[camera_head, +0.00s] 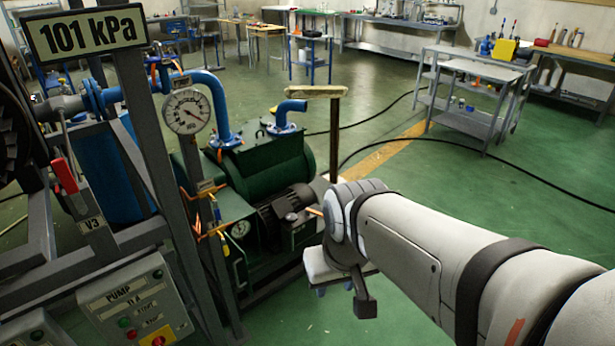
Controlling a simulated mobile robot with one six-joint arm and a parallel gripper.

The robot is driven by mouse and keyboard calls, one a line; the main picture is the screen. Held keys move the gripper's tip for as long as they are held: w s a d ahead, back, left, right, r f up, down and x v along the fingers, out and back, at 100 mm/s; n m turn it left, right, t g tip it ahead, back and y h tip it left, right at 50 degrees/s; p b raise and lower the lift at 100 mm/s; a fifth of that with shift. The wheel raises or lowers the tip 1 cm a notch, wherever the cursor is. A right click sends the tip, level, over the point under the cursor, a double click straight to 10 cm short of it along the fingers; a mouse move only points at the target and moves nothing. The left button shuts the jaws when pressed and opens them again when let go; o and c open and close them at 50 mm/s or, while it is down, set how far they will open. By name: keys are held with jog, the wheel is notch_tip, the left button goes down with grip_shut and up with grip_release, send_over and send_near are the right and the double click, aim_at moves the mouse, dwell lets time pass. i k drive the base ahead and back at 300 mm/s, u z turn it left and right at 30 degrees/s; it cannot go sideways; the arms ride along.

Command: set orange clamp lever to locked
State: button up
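Small orange pieces (212,233) show on the upright post beside the green pump, below the round gauge. One may be the orange clamp lever, but they are too small to tell its shape or position. My arm reaches in from the lower right and ends in front of the pump's right side. A dark part at its end, seemingly my gripper (365,304), hangs low over the green floor, to the right of the orange pieces and apart from them. I cannot make out two fingers or anything held.
A red-handled valve lever (65,176) labelled V3 stands at the left, above a pump control box (135,305). A pressure gauge (186,111) and a 101 kPa display (88,32) are on the frame. The green pump (262,165) fills the centre. Cables cross the floor behind.

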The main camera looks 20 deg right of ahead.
aim_at(309, 210)
jog(key=z, duration=0.45)
jog(key=i, duration=1.85)
jog(key=u, duration=0.65)
